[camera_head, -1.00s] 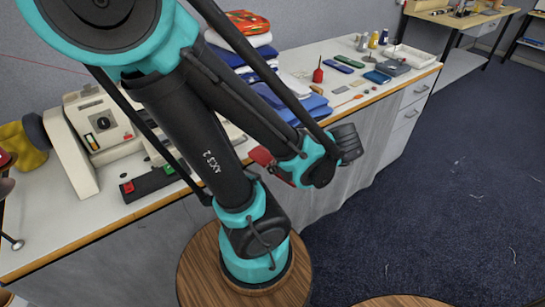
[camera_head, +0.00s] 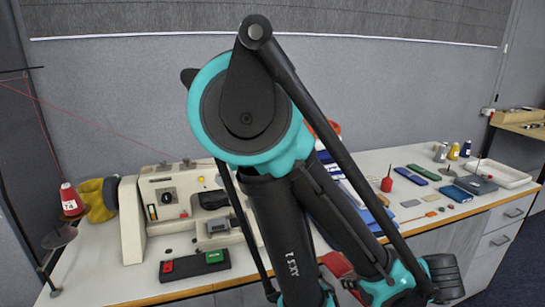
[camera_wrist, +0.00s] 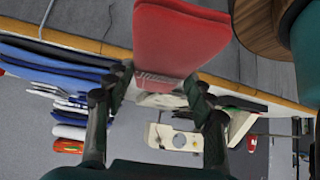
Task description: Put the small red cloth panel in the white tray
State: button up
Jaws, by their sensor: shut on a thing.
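My gripper (camera_wrist: 160,88) is shut on the red cloth panel (camera_wrist: 182,38), which hangs between the fingertips in the wrist view. In the head view part of the red panel (camera_head: 337,264) shows behind my arm, in front of the table's front edge; the gripper itself is mostly hidden there. The white tray (camera_head: 515,181) lies at the far right end of the table, well to the right of the gripper. Its visible inside looks empty.
A cream sewing machine (camera_head: 131,220) stands on the left. Folded blue cloths (camera_wrist: 50,58) lie near the middle. Phone-like flat items, a red oil can (camera_head: 386,184), a dark blue box (camera_head: 474,184) and spools (camera_head: 453,151) stand between the middle and the tray.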

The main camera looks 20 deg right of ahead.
aim_at(496, 175)
jog(key=l, duration=4.65)
jog(key=k+l, duration=0.1)
jog(key=l, duration=0.35)
jog(key=k+l, duration=0.1)
jog(key=l, duration=0.35)
jog(key=k+l, duration=0.1)
jog(key=l, duration=0.35)
jog(key=z, duration=0.05)
